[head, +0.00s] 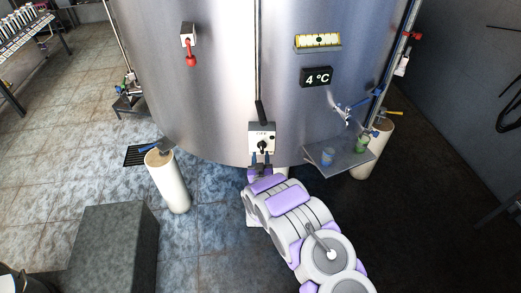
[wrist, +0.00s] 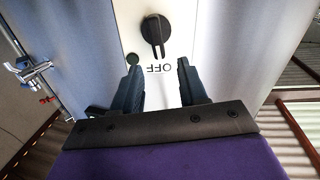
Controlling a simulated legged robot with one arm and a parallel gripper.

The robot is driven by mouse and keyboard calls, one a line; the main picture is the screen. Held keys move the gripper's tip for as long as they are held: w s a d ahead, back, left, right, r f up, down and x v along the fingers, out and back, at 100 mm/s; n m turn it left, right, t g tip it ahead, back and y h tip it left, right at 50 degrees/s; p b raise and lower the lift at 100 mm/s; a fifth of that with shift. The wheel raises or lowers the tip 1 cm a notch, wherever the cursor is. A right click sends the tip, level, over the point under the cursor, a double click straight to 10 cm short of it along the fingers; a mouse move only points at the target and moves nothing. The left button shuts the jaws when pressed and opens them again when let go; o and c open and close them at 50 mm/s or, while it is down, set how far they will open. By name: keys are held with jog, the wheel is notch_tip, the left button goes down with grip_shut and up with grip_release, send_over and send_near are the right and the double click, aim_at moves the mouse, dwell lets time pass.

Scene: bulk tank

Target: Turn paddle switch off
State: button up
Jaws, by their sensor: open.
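The paddle switch (wrist: 155,30) is a black rotary knob on a white panel (wrist: 185,25), with the word OFF printed upside down beside it in the wrist view. In the head view the switch (head: 262,147) sits on a small white box (head: 254,131) low on the steel tank. The knob is nearly upright in the wrist view, slightly tilted. My gripper (wrist: 158,68) is open and empty, with its two dark fingers spread just short of the knob and apart from it. In the head view my gripper (head: 260,161) is right below the switch.
The large steel tank (head: 215,90) fills the middle. A red-handled lever (head: 190,52) is at its left, and a 4 °C display (head: 317,77) is above right. A metal shelf (head: 340,152) juts out right of my arm. White tank legs (head: 168,183) stand below.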

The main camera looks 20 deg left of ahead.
aim_at(261, 147)
jog(key=shift+b+x, duration=0.35)
jog(key=shift+x, duration=2.4)
jog(key=shift+c, duration=0.4)
grip_shut()
